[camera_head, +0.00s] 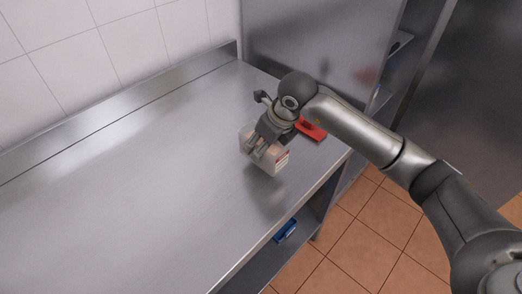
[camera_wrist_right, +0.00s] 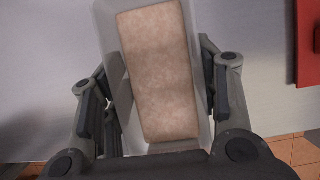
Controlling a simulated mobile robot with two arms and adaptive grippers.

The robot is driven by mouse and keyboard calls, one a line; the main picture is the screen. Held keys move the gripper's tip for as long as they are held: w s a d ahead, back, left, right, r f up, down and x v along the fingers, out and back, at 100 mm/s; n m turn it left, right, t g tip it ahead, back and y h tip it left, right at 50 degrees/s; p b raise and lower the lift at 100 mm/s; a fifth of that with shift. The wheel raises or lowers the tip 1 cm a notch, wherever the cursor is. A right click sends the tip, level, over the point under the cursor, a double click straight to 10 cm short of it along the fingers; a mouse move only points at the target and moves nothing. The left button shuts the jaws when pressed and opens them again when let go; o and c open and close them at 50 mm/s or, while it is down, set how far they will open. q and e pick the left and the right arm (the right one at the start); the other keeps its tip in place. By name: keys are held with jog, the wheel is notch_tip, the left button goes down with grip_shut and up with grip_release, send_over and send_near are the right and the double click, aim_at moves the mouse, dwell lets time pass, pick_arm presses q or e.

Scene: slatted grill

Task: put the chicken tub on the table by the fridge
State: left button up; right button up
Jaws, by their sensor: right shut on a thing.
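The chicken tub (camera_head: 269,161) is a pale, see-through box with a small label on its side. My right gripper (camera_head: 262,143) is shut on it, at the metal table (camera_head: 130,190). In the head view I cannot tell whether the tub touches the table top or hangs just above it. In the right wrist view the tub (camera_wrist_right: 155,70), with a pinkish-tan block inside, sits between the two fingers of the right gripper (camera_wrist_right: 160,95). My left gripper is not in view.
A red object (camera_head: 311,129) lies on the table just right of the gripper. A steel cabinet side (camera_head: 315,45) stands behind. A blue item (camera_head: 286,231) is on the shelf below. The table's left and front are clear. Tiled floor (camera_head: 350,235) lies to the right.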

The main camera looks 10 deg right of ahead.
jog(key=f+p, duration=0.1)
jog(key=f, duration=0.2)
jog(key=shift+a+p, duration=0.4)
jog(key=shift+d+f, duration=0.1)
jog(key=shift+f, duration=0.15)
jog(key=shift+f, duration=0.15)
jog(key=o, duration=1.5)
